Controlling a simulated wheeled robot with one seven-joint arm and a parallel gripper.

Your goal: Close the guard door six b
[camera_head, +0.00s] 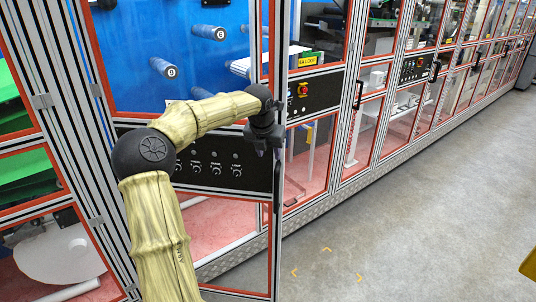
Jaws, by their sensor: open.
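A tall glazed guard door (275,225) with an aluminium frame and orange-red edging stands ajar. Its free right edge sticks out past the machine's base line, and its hinge side is at the left. A dark upright handle (277,192) shows low on that free edge. My gripper (268,148) is open at the door's free edge, above the handle. I cannot tell whether it touches the frame. My arm crosses in front of the door and hides part of its pane. No "six b" label is readable; a yellow label reading "6A LOOP" (307,61) is behind to the right.
A black control panel (315,95) with a red emergency button (303,89) sits right of the door. A row of closed guard doors (400,110) runs away to the right. The grey floor (400,210) is clear; a yellow object (529,264) is at the right edge.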

